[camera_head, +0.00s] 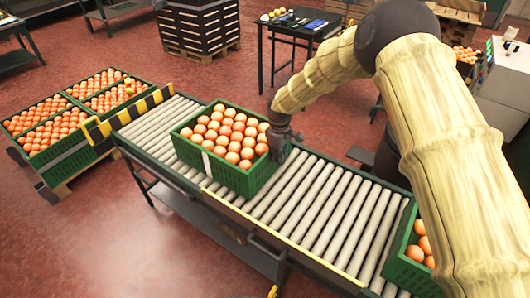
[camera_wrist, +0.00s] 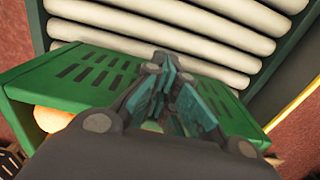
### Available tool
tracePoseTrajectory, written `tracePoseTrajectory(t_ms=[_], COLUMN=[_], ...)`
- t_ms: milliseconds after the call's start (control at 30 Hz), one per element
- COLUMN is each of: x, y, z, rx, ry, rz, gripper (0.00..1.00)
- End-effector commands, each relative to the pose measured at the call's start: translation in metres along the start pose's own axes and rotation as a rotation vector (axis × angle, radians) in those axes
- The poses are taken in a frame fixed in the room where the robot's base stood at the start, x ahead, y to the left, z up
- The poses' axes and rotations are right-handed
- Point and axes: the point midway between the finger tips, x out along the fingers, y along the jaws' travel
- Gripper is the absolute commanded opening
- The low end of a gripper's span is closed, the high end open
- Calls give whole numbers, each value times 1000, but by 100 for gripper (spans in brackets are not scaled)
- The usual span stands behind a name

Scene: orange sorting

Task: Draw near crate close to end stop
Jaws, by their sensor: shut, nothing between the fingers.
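A green crate (camera_head: 205,161) full of oranges sits on the roller conveyor (camera_head: 317,205), left of its middle. The yellow and black striped end stop (camera_head: 130,112) crosses the conveyor's left end. A stretch of bare rollers lies between crate and stop. My gripper (camera_head: 283,148) is at the crate's right end, close to its wall; whether it touches cannot be told. In the wrist view the shut fingers (camera_wrist: 178,105) point at the slotted green crate wall (camera_wrist: 85,78), with nothing between them. The oranges there are mostly hidden behind my gripper.
Another green crate with oranges (camera_head: 407,273) stands at the conveyor's right end, partly behind my arm. Full crates sit on a pallet (camera_head: 62,188) at left. Black crates (camera_head: 200,28) and a dark table (camera_head: 296,30) stand behind. Rollers right of the middle crate are bare.

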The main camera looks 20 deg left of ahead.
Motion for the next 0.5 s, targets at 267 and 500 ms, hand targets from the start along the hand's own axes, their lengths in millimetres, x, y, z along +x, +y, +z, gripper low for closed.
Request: tracePoseTrajectory(t_ms=[267,500], x=[1,2], y=[0,0], z=[-29,-49], rx=[-2,0], ry=[1,1], rz=[1,0], gripper=[0,0])
